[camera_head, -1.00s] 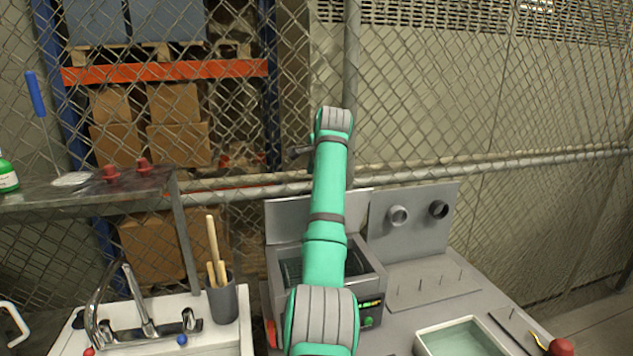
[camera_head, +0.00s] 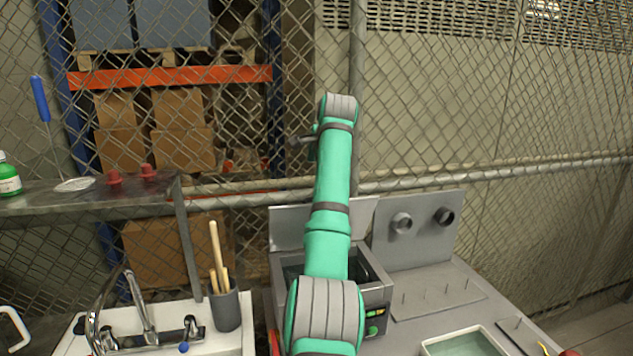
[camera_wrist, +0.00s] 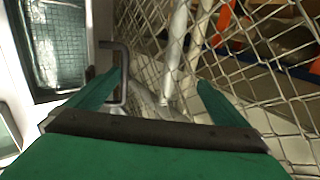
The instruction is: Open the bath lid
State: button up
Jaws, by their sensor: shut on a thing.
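The bath (camera_head: 374,292) is a grey box on the bench, mostly behind my green arm, with a dark interior. Its grey lid (camera_head: 289,228) stands upright along the back edge. In the wrist view the bath's dark, mesh-like interior (camera_wrist: 60,45) shows at upper left. A grey bar handle (camera_wrist: 123,72) sticks out beside it, by the left finger. My gripper (camera_wrist: 152,88) is shut on the handle, though the fingers look well apart and the contact is not clear. In the head view my gripper is hidden behind the arm.
A wire fence (camera_head: 500,120) stands close behind the bath. A grey panel with two round ports (camera_head: 418,232) is right of it. A cup with wooden sticks (camera_head: 224,305) and a sink tap (camera_head: 140,310) are left. A shallow tray (camera_head: 430,350) sits at front right.

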jog(key=r, duration=0.3)
jog(key=shift+s+d+r+t, duration=0.15)
jog(key=shift+d+r+t, duration=0.05)
jog(key=shift+r+t, duration=0.1)
jog(key=shift+c, duration=0.5)
jog(key=shift+s+r, duration=0.3)
jog(key=shift+r, duration=0.1)
jog(key=c, duration=1.6)
jog(key=shift+o, duration=0.2)
jog(key=shift+s+d+r, duration=0.15)
jog(key=shift+s+r, duration=0.05)
jog(key=shift+r, duration=0.5)
jog(key=shift+s+d+r, duration=0.1)
jog(key=shift+s+r, duration=0.1)
jog(key=shift+r, duration=0.5)
jog(key=v, duration=1.1)
jog(key=shift+w, duration=0.1)
